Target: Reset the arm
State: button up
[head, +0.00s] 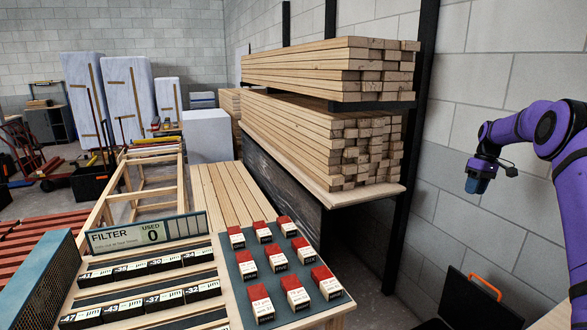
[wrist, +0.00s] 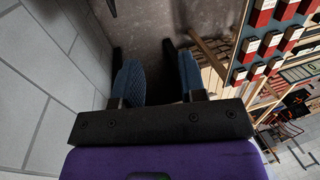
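My purple arm (head: 550,128) reaches in from the right edge in the head view, bent over with its end hanging down. My gripper (head: 478,186) points downward in the air, to the right of the timber rack and apart from everything. In the wrist view my gripper (wrist: 158,70) shows two blue fingers standing apart with nothing between them. It is open and empty.
A dark panel (head: 242,290) holds several red-and-white blocks (head: 263,304) on the bench. Black labelled blocks (head: 134,269) stand beside it near a FILTER sign (head: 144,234). Stacked timber (head: 340,148) fills the rack. An open black case (head: 470,302) lies low at right.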

jog(key=s+a+r+t+h, duration=0.1)
jog(key=s+a+r, duration=0.2)
jog(key=a+r, duration=0.35)
jog(key=s+a+r+h, duration=0.1)
jog(key=s+a+r, duration=0.3)
jog(key=a+r, duration=0.3)
jog(key=s+a+r+m+t, duration=0.1)
jog(key=s+a+r+t, duration=0.1)
jog(key=s+a+r, duration=0.9)
jog(key=s+a+m+t, duration=0.1)
jog(key=s+a, duration=0.1)
jog(key=s, duration=0.6)
jog(key=s+a+m, duration=0.1)
jog(key=s+a, duration=0.2)
jog(key=s, duration=0.5)
jog(key=s+a+f+t, duration=0.1)
jog(key=s+f, duration=0.2)
jog(key=s, duration=0.5)
jog(key=s+a+f+t, duration=0.1)
jog(key=s+a+f, duration=0.1)
jog(key=s, duration=0.5)
jog(key=shift+s+f+m+t, duration=0.3)
jog(key=shift+s+f+m, duration=0.1)
jog(key=shift+f, duration=0.45)
